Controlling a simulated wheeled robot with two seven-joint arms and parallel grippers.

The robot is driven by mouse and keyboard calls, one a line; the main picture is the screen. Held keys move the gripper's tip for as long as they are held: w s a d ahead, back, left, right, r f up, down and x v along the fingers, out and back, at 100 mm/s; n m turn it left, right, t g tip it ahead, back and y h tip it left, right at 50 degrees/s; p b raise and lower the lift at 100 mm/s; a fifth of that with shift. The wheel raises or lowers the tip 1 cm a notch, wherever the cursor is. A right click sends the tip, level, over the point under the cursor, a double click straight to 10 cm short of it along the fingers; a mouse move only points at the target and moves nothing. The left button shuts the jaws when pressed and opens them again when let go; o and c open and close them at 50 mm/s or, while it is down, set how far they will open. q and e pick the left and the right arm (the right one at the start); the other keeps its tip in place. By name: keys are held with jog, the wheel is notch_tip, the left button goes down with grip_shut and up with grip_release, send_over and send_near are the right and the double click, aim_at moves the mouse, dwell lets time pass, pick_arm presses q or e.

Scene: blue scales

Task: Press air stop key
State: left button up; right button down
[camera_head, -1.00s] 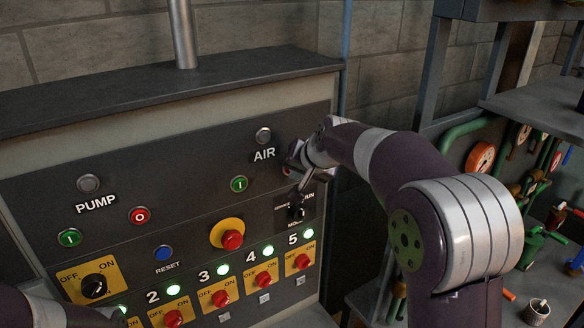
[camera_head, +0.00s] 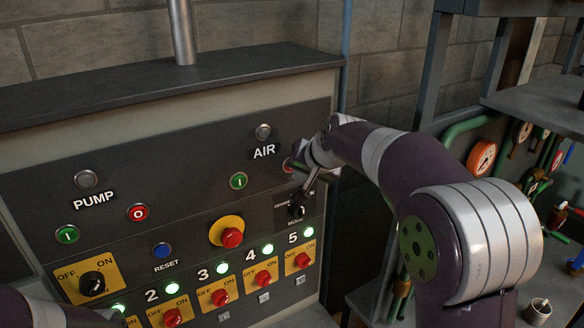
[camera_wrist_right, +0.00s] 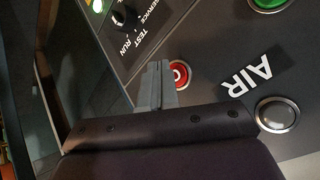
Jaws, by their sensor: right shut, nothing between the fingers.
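The air stop key is a red round button (camera_wrist_right: 181,74) below the AIR label in the panel. In the head view only a sliver of this red button (camera_head: 287,164) shows, the rest hidden by my right gripper (camera_head: 298,171). In the right wrist view my right gripper (camera_wrist_right: 158,84) is shut and empty, with its tips beside the red button and overlapping its edge in the picture. I cannot tell whether the tips touch it. The green air start button (camera_head: 239,181) is to its left. My left gripper is not in view; only part of my left arm shows at lower left.
A black selector knob (camera_head: 296,211) sits just below my right gripper. A red emergency button on a yellow ring (camera_head: 231,238) and several red switches with green lamps are lower on the panel.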

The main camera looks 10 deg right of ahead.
jog(key=s+b, duration=0.1)
jog(key=s+d+b, duration=0.1)
jog(key=s, duration=0.1)
jog(key=s+b, duration=0.1)
jog(key=shift+s+d, duration=0.35)
dwell(0.5)
jog(key=s+d+f+n+g+h+b, duration=0.1)
jog(key=s+f+n+g+b, duration=0.1)
jog(key=s+f, duration=1)
jog(key=s+f+n+g+h+b, duration=0.1)
jog(key=s+f+g, duration=0.4)
jog(key=s+f, duration=0.7)
notch_tip(320, 180, down, 5)
jog(key=shift+d+f+n+b, duration=0.15)
jog(key=shift+d+n+b, duration=0.25)
jog(key=shift+n+b, duration=0.6)
